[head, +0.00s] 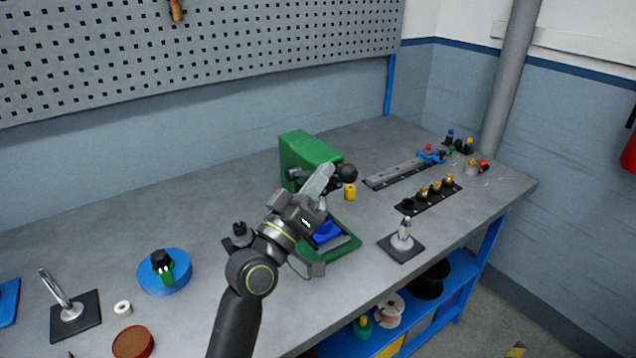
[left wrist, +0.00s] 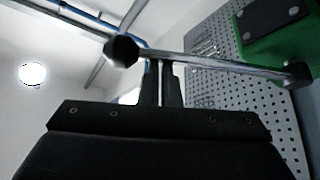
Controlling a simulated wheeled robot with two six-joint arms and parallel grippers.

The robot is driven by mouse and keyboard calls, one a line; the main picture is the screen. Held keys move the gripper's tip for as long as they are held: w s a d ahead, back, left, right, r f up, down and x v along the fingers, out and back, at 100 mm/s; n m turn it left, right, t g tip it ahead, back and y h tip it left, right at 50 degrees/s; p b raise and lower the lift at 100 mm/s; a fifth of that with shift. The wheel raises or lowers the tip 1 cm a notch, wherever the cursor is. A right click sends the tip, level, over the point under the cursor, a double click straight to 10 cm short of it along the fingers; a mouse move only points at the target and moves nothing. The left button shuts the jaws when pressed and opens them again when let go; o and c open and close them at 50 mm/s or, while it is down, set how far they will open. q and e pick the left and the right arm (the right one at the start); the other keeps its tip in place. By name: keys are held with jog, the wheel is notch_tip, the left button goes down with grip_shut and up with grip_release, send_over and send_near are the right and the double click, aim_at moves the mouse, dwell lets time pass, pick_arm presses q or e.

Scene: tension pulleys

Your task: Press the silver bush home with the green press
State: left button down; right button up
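The green press (head: 308,150) stands on the bench with its green base (head: 347,246) toward me. A blue part (head: 327,232) sits on the base; the silver bush cannot be made out, as my arm covers part of the press. The press lever (left wrist: 215,61) is a silver rod with a black ball knob (head: 346,173), which also shows in the left wrist view (left wrist: 122,50). My left gripper (head: 326,172) is in front of the press. In the left wrist view its fingers (left wrist: 162,68) are together with nothing between them, tips at the lever rod; contact is unclear. My right gripper is out of view.
A yellow cylinder (head: 350,191) stands right of the press. A black rack of brass parts (head: 432,194), a grey rail (head: 395,172) and a silver post on a black plate (head: 401,245) lie farther right. A blue round dish (head: 164,276) is at left. A pegboard (head: 200,50) hangs behind.

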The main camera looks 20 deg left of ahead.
pick_arm(q)
jog(key=shift+s+d+f+g, duration=0.1)
jog(key=shift+d+f+g, duration=0.25)
jog(key=shift+f, duration=0.45)
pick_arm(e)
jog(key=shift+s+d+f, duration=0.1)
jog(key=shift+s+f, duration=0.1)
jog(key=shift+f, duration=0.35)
